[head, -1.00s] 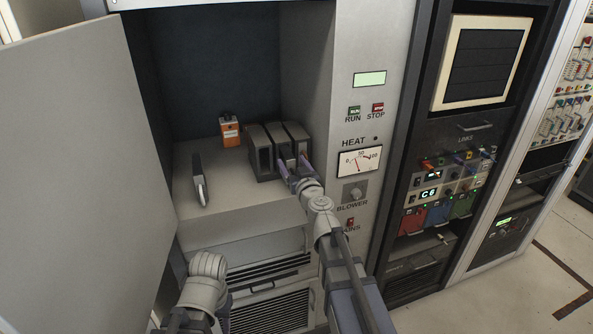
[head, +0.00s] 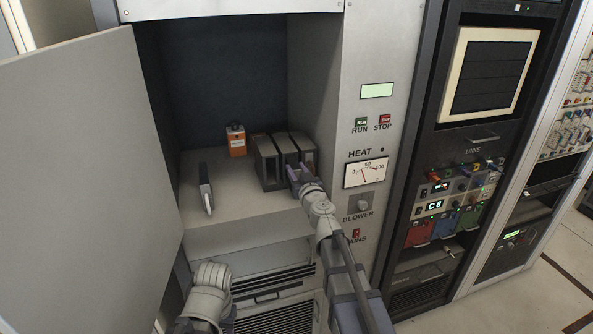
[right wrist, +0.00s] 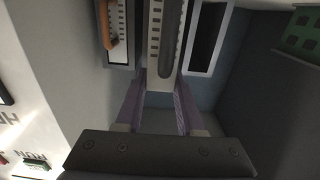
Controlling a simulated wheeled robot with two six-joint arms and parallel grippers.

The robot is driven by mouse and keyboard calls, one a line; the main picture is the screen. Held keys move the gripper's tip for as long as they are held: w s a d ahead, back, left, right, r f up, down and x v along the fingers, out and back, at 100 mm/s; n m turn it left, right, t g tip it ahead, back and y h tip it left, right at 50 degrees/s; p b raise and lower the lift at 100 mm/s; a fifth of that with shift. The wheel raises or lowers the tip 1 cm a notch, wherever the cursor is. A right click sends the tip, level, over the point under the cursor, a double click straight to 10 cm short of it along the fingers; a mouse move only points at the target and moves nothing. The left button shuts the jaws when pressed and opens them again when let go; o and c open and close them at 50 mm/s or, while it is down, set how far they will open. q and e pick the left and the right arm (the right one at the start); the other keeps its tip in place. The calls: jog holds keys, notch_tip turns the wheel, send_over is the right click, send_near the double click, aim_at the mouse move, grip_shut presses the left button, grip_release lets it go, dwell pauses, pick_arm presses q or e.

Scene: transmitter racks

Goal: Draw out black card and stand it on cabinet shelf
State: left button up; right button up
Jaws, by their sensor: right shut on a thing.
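Three dark upright housings stand side by side as a card rack (head: 267,163) on the cabinet shelf (head: 240,212). My right gripper (head: 297,174) is at the front of the rack, toward its right end. In the right wrist view its two purple fingers (right wrist: 160,100) are shut on the black card (right wrist: 165,45), a narrow pale-fronted piece with a dark long grip. The card is still among the housings; its rear is hidden. A thin dark card with a pale edge (head: 206,188) stands alone on the shelf at left. My left gripper is out of view.
An orange box (head: 236,141) stands at the back of the shelf. The open cabinet door (head: 80,180) is at left, the control panel (head: 366,175) at right. In the wrist view a neighbouring card with an orange grip (right wrist: 110,25) is close beside.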

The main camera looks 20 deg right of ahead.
grip_shut()
jog(key=shift+s, duration=0.15)
jog(key=shift+s, duration=0.4)
jog(key=shift+s, duration=0.35)
jog(key=shift+s+d, duration=0.1)
jog(key=shift+s, duration=2)
jog(key=shift+s, duration=0.15)
jog(key=shift+s, duration=1.55)
